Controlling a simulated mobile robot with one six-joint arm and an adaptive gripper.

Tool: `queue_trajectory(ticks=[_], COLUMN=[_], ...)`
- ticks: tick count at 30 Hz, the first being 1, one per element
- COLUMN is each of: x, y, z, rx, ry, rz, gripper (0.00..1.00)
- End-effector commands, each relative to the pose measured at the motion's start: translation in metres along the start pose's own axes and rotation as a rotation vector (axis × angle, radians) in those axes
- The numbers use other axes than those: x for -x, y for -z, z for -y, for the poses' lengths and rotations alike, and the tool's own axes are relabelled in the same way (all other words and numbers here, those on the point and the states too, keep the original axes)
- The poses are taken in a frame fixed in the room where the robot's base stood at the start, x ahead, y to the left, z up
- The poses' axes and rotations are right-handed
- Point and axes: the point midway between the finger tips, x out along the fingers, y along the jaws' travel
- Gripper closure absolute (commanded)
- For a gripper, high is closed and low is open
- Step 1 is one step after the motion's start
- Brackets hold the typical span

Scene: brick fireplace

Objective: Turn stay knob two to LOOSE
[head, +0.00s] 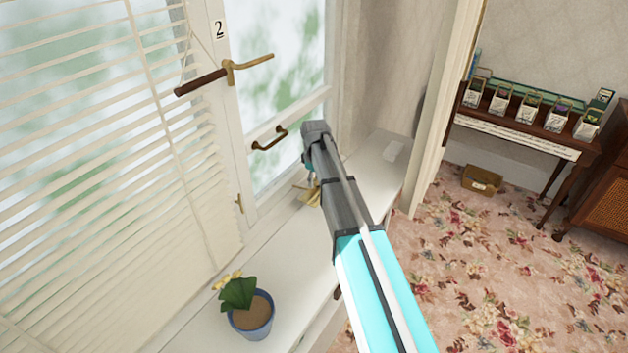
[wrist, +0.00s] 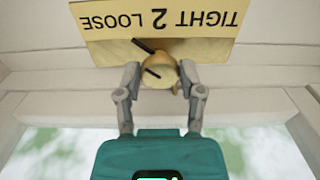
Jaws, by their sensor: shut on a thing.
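In the wrist view the brass knob (wrist: 162,76) sits on a yellow label plate (wrist: 215,50) that reads upside down, with LOOSE at left, 2 in the middle and TIGHT at right. A dark pointer (wrist: 143,45) slants from the knob up and left, toward the LOOSE side. My gripper (wrist: 159,70) is shut on the knob, one finger on each side. In the head view a brass piece (head: 312,195) shows at the sill beside my gripper; my arm hides most of that spot.
A potted plant (head: 250,314) stands on the white sill (head: 290,275). Blinds (head: 85,150) hang at left. Carpeted floor is open at right, before a dark side table (head: 520,132).

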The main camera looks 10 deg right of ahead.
Motion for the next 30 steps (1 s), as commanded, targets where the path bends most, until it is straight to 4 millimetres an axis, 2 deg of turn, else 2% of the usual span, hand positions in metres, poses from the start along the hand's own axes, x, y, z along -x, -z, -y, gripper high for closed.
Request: queue_trajectory(ticks=[9, 26, 27, 30], x=[-0.0001, -0.0001, -0.0001, -0.0001], y=[-0.0004, -0.0005, -0.0005, -0.0005], z=[-0.0006, -0.001, -0.001, -0.001], rx=[0.173, 0.213, 0.213, 0.213], ry=[0.0, 0.0, 0.0, 0.0], rz=[0.001, 0.001, 0.001, 0.001], gripper=[0.98, 0.98, 0.44, 0.26])
